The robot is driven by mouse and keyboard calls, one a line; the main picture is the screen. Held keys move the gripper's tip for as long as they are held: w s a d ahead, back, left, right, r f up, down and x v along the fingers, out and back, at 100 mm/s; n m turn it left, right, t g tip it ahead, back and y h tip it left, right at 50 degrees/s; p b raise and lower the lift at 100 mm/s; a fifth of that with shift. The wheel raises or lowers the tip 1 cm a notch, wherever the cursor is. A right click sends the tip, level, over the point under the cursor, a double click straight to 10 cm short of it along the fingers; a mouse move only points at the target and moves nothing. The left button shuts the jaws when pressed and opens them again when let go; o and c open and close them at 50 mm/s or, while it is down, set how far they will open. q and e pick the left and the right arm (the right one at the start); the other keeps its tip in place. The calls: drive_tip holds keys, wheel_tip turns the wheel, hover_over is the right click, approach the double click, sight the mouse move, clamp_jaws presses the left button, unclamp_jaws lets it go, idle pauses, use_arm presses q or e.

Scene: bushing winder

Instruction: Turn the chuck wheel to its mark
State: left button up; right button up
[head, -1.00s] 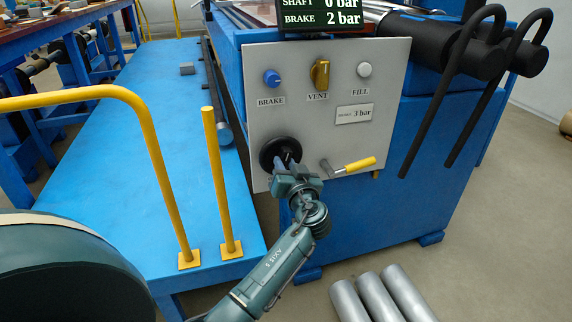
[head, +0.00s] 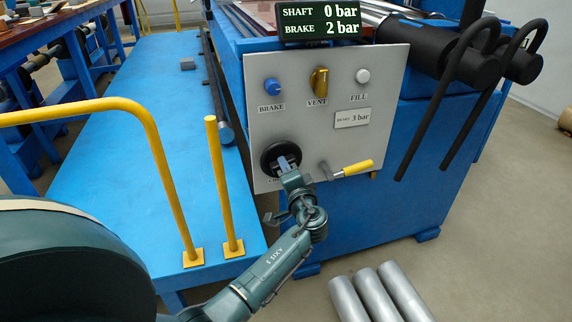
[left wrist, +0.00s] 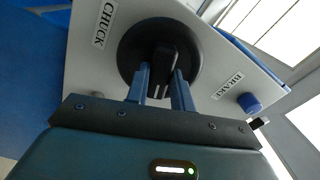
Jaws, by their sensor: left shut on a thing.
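The chuck wheel (head: 270,158) is a round black knob at the lower left of the grey panel (head: 338,82). In the left wrist view it is a black disc (left wrist: 128,50) with a raised black bar (left wrist: 163,68) across its middle. My left gripper (head: 287,164) is at the wheel with its fingers (left wrist: 160,88) shut on this bar, one on each side. The gripper looks tilted over in the head view. The CHUCK label (left wrist: 104,24) shows in the wrist view and is mostly hidden in the head view. I cannot make out a mark. My right gripper is not in view.
Above are a blue brake knob (head: 273,87), a yellow vent knob (head: 319,82) and a white fill button (head: 362,76). The display (head: 319,22) reads shaft 0 bar, brake 2 bar. Yellow rails (head: 222,180) stand left.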

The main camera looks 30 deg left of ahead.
use_arm(q)
drive_tip(key=m+p, duration=1.2)
drive_tip(key=m, duration=0.9)
drive_tip(key=shift+r+m, duration=0.1)
drive_tip(key=shift+m, duration=0.2)
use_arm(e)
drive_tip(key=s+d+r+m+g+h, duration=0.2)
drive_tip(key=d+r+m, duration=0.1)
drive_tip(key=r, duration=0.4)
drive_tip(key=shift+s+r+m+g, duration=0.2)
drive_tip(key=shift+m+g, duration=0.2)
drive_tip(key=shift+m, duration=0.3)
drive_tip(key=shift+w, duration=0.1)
